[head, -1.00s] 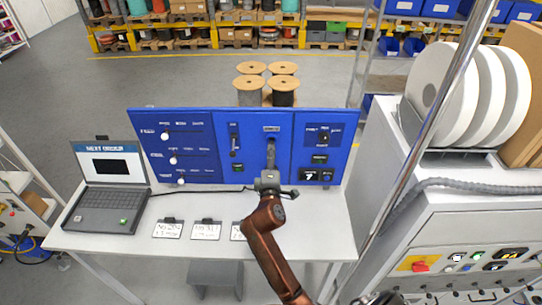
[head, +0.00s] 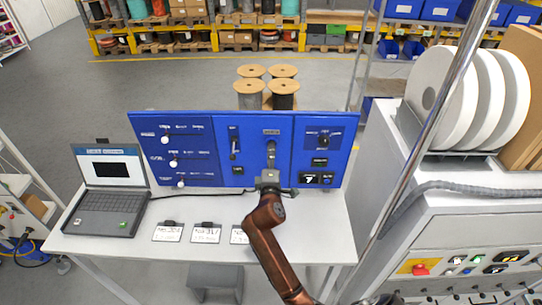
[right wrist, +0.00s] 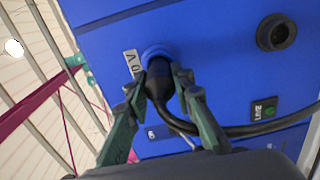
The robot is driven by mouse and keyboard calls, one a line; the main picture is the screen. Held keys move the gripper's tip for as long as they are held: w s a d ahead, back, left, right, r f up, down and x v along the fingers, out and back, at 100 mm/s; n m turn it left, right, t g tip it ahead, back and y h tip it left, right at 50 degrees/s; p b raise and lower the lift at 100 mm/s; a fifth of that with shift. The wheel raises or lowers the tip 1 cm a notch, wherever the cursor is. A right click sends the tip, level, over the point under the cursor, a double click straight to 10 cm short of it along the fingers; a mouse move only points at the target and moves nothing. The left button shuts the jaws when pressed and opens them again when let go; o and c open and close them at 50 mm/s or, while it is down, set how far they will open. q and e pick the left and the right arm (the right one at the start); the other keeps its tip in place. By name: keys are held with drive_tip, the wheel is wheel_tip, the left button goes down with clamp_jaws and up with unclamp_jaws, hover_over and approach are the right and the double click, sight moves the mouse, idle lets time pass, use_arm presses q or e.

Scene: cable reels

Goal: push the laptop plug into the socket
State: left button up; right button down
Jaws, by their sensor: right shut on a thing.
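My right gripper (right wrist: 158,88) is shut on the black laptop plug (right wrist: 158,78), its green fingers on either side. The plug's front end is at the blue-ringed socket (right wrist: 155,52) on the blue panel (right wrist: 215,75). I cannot tell how deep it sits. A black cable (right wrist: 240,131) runs from the plug to the right in the right wrist view. In the head view, the right gripper (head: 268,180) is in front of the panel's lower middle and hides the plug. The laptop (head: 110,185) stands open on the left of the table. My left gripper is not in view.
Small label cards (head: 206,232) lie along the front of the white table (head: 120,245). A metal post (head: 420,145) and a cabinet with white reels (head: 445,85) stand right.

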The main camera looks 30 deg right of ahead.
drive_tip(key=shift+w+d+r, duration=0.1)
drive_tip(key=shift+w+d, duration=0.1)
drive_tip(key=shift+w, duration=0.2)
drive_tip(key=c, duration=1.6)
unclamp_jaws()
drive_tip(key=shift+s, duration=0.1)
drive_tip(key=v, duration=0.7)
drive_tip(key=shift+s+a, duration=0.1)
drive_tip(key=shift+s, duration=0.1)
